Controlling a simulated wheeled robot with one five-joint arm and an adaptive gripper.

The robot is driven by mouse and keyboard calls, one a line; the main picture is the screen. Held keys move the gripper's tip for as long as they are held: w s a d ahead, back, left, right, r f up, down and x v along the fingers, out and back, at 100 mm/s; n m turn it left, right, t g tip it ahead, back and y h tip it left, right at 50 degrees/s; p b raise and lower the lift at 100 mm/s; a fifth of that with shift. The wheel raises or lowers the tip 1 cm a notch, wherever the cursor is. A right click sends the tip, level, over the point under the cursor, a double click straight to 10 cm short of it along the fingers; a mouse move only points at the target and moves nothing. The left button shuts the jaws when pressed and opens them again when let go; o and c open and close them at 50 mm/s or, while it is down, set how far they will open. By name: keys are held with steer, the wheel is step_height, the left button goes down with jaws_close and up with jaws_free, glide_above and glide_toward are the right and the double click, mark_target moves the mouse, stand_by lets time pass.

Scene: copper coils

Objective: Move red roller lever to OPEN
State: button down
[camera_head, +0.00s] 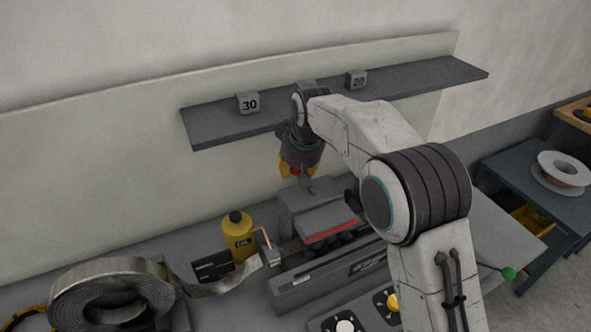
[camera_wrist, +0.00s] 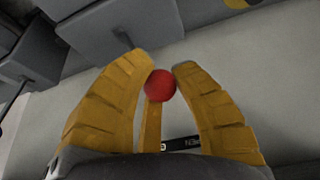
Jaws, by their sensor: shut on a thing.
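The red ball knob of the roller lever (camera_wrist: 160,86) sits between the yellow fingertips of my gripper (camera_wrist: 162,75) in the wrist view. My gripper is shut on it. In the head view, my gripper (camera_head: 297,172) points down above the grey roller machine (camera_head: 310,210), with a bit of the red knob (camera_head: 295,171) showing between the fingers. A dark label with white letters ending in "EN" (camera_wrist: 182,144) shows below the knob in the wrist view. Most of the lever's shaft is hidden.
A shelf (camera_head: 420,85) with blocks marked 30 (camera_head: 247,103) and 20 (camera_head: 356,80) runs behind my arm. A metal coil (camera_head: 110,290), a yellow bottle (camera_head: 237,236) and a knob panel (camera_head: 345,325) stand around the machine. A green-tipped lever (camera_head: 508,273) sticks out at right.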

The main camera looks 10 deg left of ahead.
steer(key=shift+s+a, duration=0.25)
steer(key=c, duration=1.5)
jaws_free()
steer(key=o, duration=0.3)
steer(key=shift+s+r, duration=0.1)
steer(key=shift+s, duration=0.1)
steer(key=shift+o, duration=1.3)
steer(key=shift+w, duration=0.15)
steer(key=v, duration=1.2)
steer(key=shift+d, duration=0.1)
